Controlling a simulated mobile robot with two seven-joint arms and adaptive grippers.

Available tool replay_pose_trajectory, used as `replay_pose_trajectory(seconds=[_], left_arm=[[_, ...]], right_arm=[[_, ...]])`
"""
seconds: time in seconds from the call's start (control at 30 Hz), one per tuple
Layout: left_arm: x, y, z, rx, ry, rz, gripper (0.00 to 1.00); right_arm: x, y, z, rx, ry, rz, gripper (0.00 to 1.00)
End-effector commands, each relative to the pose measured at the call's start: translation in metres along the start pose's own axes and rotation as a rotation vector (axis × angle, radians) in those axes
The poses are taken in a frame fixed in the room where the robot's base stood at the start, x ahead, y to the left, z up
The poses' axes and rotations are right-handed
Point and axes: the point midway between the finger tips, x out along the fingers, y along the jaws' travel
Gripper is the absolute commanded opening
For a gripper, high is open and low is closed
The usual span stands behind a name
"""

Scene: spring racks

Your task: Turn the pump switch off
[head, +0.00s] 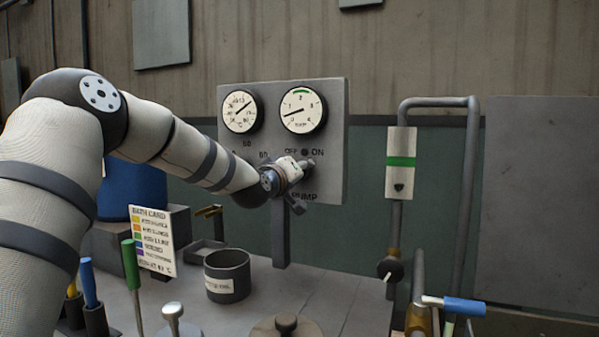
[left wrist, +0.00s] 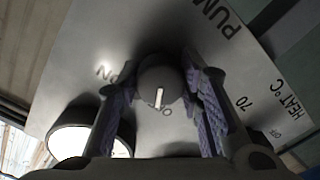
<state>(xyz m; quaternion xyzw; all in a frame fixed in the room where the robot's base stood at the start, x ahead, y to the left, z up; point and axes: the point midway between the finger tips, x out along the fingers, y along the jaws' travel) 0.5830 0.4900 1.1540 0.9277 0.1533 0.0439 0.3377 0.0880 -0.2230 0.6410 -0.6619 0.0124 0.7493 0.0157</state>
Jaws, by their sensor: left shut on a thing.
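The pump switch is a round dark knob (left wrist: 160,75) with a white pointer line, on the grey control panel (head: 232,158). In the left wrist view the knob sits between my purple-padded fingers, and its white line points towards the OFF label. ON is printed to the left there. My left gripper (head: 303,168) is at the panel, shut on the knob, and hides most of it in the head view. My right gripper is not in view.
Two round gauges (head: 303,108) are above the switch. Below stand a dark labelled pot (head: 228,274), a bath card (head: 152,240) and several coloured-handled tools on the bench. A pipe with a green-banded gauge (head: 401,162) rises at the right.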

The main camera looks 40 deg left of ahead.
Motion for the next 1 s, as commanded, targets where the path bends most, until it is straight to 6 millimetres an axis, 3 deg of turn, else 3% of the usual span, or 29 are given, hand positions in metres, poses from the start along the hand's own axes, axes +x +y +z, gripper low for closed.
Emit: replay_pose_trajectory(seconds=[0.3, 0.33, 0.4, 0.77, 1.0], left_arm=[[0.0, 0.0, 0.0, -0.003, -0.001, -0.001, 0.06], [0.0, 0.0, 0.0, -0.003, 0.0, 0.0, 0.38], [0.0, 0.0, 0.0, -0.003, -0.001, -0.001, 0.54], [-0.005, 0.0, 0.0, -0.002, 0.0, 0.0, 0.55], [-0.049, 0.002, 0.0, 0.011, 0.0, 0.0, 0.55]], right_arm=[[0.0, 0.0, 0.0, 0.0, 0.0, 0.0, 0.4], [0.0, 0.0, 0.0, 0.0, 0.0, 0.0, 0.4], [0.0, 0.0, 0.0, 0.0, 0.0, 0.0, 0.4], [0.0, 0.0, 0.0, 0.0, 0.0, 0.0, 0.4], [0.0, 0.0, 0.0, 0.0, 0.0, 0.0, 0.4]])
